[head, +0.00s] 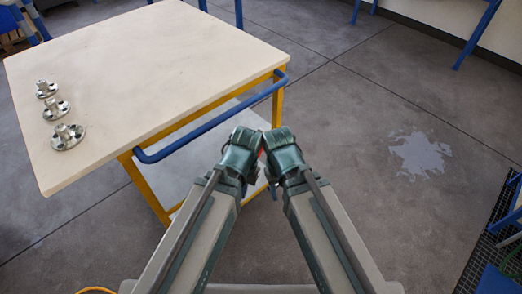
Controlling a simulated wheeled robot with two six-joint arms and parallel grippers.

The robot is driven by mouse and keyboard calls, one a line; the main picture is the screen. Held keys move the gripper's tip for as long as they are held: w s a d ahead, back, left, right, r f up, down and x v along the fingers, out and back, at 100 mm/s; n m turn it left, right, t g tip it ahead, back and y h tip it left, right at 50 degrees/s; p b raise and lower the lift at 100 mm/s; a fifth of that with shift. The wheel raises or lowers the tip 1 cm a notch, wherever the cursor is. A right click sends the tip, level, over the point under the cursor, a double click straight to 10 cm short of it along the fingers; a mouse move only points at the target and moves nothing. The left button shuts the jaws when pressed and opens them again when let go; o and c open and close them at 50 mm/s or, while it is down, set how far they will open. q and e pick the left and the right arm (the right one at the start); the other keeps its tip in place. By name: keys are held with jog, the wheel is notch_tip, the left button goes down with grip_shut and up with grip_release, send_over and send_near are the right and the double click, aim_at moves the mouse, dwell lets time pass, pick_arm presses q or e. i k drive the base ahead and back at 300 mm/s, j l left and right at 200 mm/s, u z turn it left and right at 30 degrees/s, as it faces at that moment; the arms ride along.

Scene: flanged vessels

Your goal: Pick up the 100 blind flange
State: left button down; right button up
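Three metal flanged pieces stand in a row near the left edge of the table (180,60). The far one (46,89), the middle one (56,108) and the near one (67,136) each have a round flange with bolt holes and a raised central part. The near one looks largest. I cannot tell which, if any, is the 100 blind flange. My two arms come up from the bottom and meet at green joints right of the table's near corner. My grippers are hidden behind or below these joints, away from the flanges.
The table has a yellow frame, a lower shelf (195,165) and a blue handle (210,122) along its right side. The floor to the right is open, with a pale patch (418,153). A dark grating (490,240) lies at the far right.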

aim_at(66, 138)
jog(key=k+j, duration=0.15)
jog(key=j, duration=0.15)
jog(key=k+j+u, duration=0.1)
jog(key=j, duration=0.25)
jog(key=k+j+u, duration=0.1)
jog(key=j, duration=0.25)
jog(key=k+j, duration=0.15)
jog(key=j, duration=0.15)
jog(key=k+j+u, duration=0.1)
jog(key=j, duration=0.25)
